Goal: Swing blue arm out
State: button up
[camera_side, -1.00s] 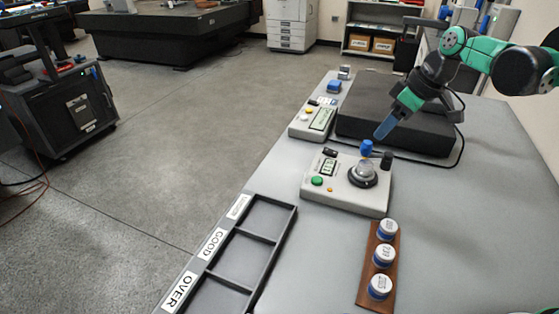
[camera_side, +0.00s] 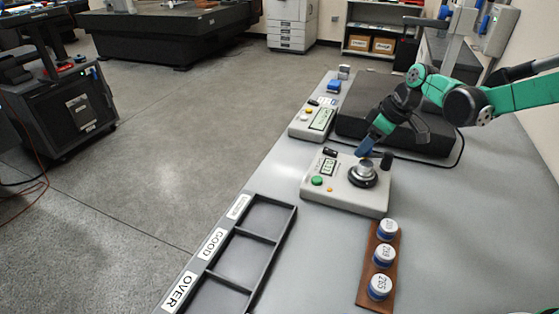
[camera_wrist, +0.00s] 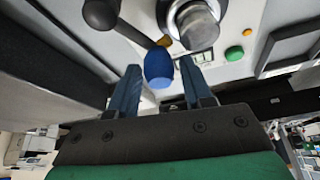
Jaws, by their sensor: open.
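The blue arm's knob (camera_wrist: 158,68) is a rounded blue grip on a brass-coloured rod in the wrist view. It sits between the two blue fingers of my open gripper (camera_wrist: 159,78), with a visible gap towards the right finger. In the side view my gripper (camera_side: 366,146) reaches down to the back of the light grey gauge box (camera_side: 343,202), and its fingers hide most of the knob. A metal cylinder (camera_side: 366,168) stands in the round black seat on the box, and also shows in the wrist view (camera_wrist: 198,27).
A black ball-ended lever (camera_wrist: 100,13) stands close beside the fingers. A dark block (camera_side: 400,125) lies behind the box. A brown rack (camera_side: 364,292) of capped pieces and a sorting tray (camera_side: 262,272) lie in front. The tabletop at right is clear.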

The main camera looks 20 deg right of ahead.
grip_shut()
jog(key=m, duration=0.1)
jog(key=w+m+h, duration=0.1)
jog(key=m, duration=0.1)
jog(key=shift+w+d, duration=0.15)
jog(key=shift+d, duration=0.25)
jog(key=shift+w+d+m+t+h, duration=0.15)
jog(key=shift+w+d+m+h, duration=0.15)
jog(key=shift+m, duration=0.55)
jog(key=shift+w+d+m+t+h, duration=0.2)
jog(key=shift+m+h, duration=0.2)
jog(key=shift+m, duration=0.45)
jog(key=shift+d, duration=0.1)
grip_release()
jog(key=shift+r, duration=0.1)
